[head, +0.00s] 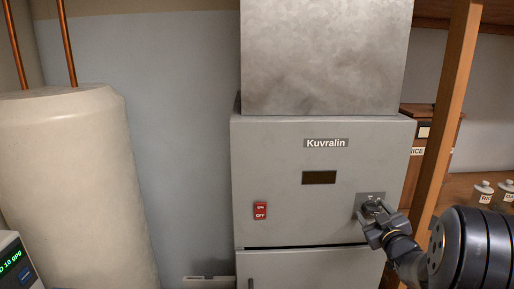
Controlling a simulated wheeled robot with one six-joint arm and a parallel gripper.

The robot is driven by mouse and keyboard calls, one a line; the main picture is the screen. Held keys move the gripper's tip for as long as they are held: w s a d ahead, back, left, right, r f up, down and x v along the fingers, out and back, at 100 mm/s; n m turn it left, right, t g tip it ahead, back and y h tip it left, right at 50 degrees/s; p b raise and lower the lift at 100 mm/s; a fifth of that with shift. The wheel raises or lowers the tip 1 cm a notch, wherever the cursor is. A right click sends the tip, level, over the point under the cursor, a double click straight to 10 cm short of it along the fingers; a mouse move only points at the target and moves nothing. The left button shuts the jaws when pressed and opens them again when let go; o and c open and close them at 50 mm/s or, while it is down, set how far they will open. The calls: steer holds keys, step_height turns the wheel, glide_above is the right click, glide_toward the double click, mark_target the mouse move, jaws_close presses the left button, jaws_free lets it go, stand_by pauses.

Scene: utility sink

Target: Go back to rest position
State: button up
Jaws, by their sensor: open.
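My gripper (372,213) is at the right side of the grey Kuvralin cabinet's front, in the head view. It is open, with its fingers in front of a small metal plate (362,197) on the cabinet (275,165). The fingers hide part of the plate and whatever is mounted on it. I cannot tell whether they touch it. My dark arm comes in from the lower right.
A red ON/OFF switch (260,211) and a dark display (319,178) are on the cabinet front. A wooden post (447,110) rises close to my arm. Jars (483,192) sit at far right.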

steer(key=n, duration=0.3)
steer(key=n+p, duration=0.1)
steer(key=n, duration=0.2)
steer(key=shift+r+n, duration=0.15)
steer(key=shift+n, duration=0.25)
steer(key=n+p, duration=0.3)
steer(key=n, duration=0.1)
steer(key=shift+n+p, duration=0.5)
steer(key=shift+n, duration=0.4)
steer(key=shift+s+a, duration=0.1)
